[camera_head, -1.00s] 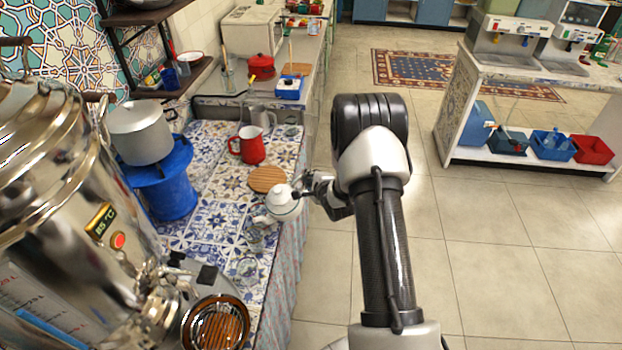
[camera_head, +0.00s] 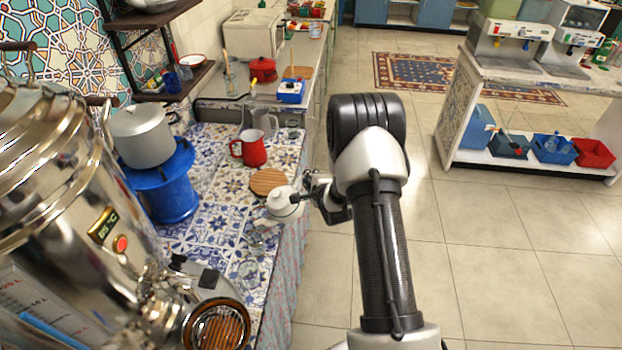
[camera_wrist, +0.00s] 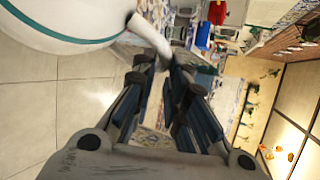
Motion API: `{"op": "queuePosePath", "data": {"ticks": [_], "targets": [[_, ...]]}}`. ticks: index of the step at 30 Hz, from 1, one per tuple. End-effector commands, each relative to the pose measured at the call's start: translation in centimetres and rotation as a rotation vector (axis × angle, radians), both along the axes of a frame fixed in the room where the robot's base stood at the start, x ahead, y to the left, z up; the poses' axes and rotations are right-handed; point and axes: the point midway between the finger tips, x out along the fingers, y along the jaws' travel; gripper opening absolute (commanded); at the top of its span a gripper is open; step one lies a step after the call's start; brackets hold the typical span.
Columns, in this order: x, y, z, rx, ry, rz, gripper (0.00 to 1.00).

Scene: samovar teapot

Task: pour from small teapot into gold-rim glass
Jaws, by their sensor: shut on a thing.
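The small white teapot (camera_head: 284,205) is held near the right edge of the tiled counter, its spout side toward the lower left. My gripper (camera_head: 308,189) is at its right side, shut on its handle. In the wrist view the teapot's white body with a green band (camera_wrist: 70,22) fills the upper left. Its handle runs between the fingertips of my gripper (camera_wrist: 166,66). Clear glassware (camera_head: 263,229) shows just below the spout, small and blurred. I cannot make out a gold rim or any liquid stream. Whether the spout touches the glass is unclear.
A round wooden board (camera_head: 268,182) and a red mug (camera_head: 251,148) stand behind the teapot. The large steel samovar (camera_head: 60,200) fills the left. A pot (camera_head: 142,136) sits on a blue stand (camera_head: 168,190). Open floor lies right of the counter.

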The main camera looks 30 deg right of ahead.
Motion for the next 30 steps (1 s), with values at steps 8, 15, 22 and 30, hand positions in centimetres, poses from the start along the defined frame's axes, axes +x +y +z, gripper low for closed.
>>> {"op": "queuePosePath", "data": {"ticks": [8, 15, 22, 30], "targets": [[0.0, 0.1, 0.7, -0.023, -0.012, -0.001, 0.00], [0.0, 0.3, 1.2, -0.042, -0.016, -0.001, 0.00], [0.0, 0.5, 1.6, -0.061, -0.023, -0.001, 0.00], [-0.1, 0.7, 2.0, -0.083, -0.028, -0.002, 0.00]]}}
